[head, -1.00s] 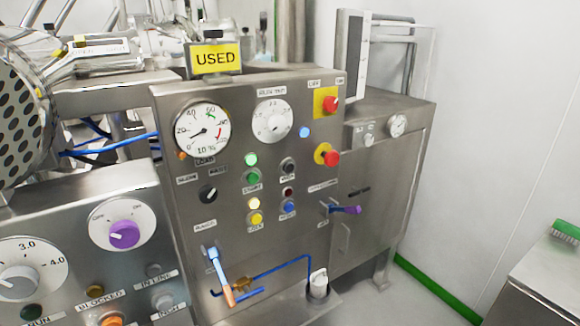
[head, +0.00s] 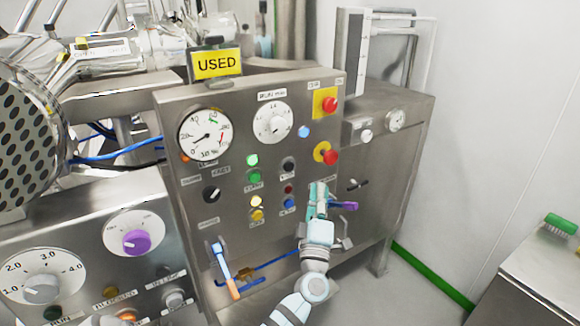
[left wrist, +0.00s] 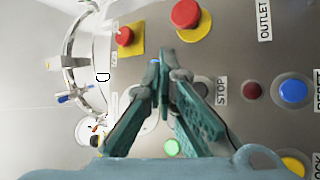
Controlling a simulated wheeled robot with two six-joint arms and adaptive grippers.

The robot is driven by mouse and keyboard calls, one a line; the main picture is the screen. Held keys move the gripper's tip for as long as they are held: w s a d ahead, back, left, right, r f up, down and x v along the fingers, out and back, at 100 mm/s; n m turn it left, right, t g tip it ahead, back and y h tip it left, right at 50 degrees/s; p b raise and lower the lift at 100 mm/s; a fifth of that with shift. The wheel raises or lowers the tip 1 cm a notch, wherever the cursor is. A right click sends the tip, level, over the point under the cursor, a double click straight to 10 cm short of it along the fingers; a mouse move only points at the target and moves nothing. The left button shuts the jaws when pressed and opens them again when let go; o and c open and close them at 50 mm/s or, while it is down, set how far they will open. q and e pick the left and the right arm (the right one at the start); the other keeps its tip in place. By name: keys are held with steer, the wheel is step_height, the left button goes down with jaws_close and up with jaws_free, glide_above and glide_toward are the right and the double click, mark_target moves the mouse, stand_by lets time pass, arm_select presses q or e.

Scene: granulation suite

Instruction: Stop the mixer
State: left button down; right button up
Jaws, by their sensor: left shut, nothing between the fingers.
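The grey mixer control panel (head: 230,200) fills the middle of the head view. Its dark STOP button (head: 288,164) shows left of and above my left gripper (head: 318,186). In the left wrist view the STOP label (left wrist: 221,91) is clear, and the dark button (left wrist: 202,92) is partly hidden behind the fingers. My left gripper's teal fingers (left wrist: 163,58) are shut and empty, in front of the panel. I cannot tell whether they touch it. A green button (head: 254,176) sits left of STOP, under a lit green lamp (head: 252,160).
Two red mushroom buttons on yellow plates, an upper (head: 330,104) and a lower (head: 330,156), stand above the gripper. A purple-handled lever (head: 344,206) is close beside it. A blue button (head: 289,203) and an orange-tipped lever (head: 232,288) are nearby.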

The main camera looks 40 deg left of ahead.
mark_target(289, 166)
arm_select(q)
steer(key=w+a+b, duration=0.2)
steer(key=a, duration=0.6)
steer(key=shift+w+a, duration=0.2)
steer(key=shift+w, duration=0.1)
steer(key=shift+a, duration=0.1)
stand_by(1.2)
steer(key=shift+w+a, duration=0.1)
steer(key=shift+a, duration=0.2)
steer(key=shift+w+a+b, duration=0.15)
steer(key=shift+a+b, duration=0.15)
steer(key=shift+a, duration=0.1)
stand_by(0.8)
steer(key=shift+d, duration=0.1)
steer(key=shift+s+d+p, duration=0.3)
steer(key=shift+d+p, duration=0.25)
steer(key=shift+d, duration=0.15)
